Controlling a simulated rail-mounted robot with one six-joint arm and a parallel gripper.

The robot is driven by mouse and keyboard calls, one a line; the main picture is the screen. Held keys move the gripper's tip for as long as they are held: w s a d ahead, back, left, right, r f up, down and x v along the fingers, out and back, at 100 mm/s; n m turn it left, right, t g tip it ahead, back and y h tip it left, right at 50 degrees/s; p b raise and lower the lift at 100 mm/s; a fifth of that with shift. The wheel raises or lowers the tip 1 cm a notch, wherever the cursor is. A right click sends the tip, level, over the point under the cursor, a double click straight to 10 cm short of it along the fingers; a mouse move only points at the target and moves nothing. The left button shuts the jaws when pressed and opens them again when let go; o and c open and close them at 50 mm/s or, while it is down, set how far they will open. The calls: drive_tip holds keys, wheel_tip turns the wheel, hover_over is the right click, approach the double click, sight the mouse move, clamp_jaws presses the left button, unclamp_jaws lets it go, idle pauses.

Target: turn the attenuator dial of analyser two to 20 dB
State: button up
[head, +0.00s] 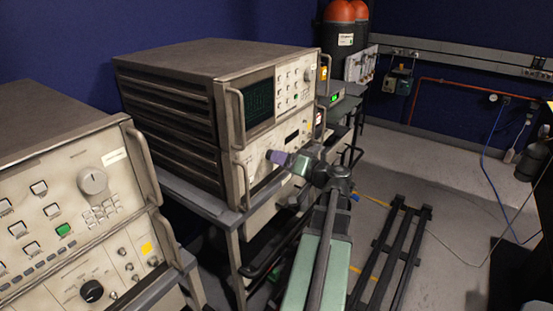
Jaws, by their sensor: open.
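Two beige rack analysers stand in the head view. The middle analyser (182,62) has a dark screen (259,102) and a lower panel with small controls. My gripper (272,157) is in front of that lower panel, its purple-grey end close to the panel face. It is open, with nothing visible in it. Whether it touches a dial there cannot be told; the gripper covers that part of the panel. The near left analyser (50,199) has a grey knob (93,181) and a black dial (92,291). No analyser number or dB marking is readable.
Metal handles (143,160) stick out beside the panels. A bench (192,196) carries the middle analyser. A dark rail frame (392,255) lies on the grey floor at right. Red-topped dark cylinders (340,35) stand at the back.

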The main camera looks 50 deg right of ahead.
drive_tip(key=shift+w, duration=1.15)
drive_tip(key=shift+a, duration=0.1)
drive_tip(key=c, duration=0.9)
drive_tip(key=shift+m, duration=0.3)
drive_tip(key=shift+r+m, duration=0.1)
drive_tip(key=shift+m, duration=3.5)
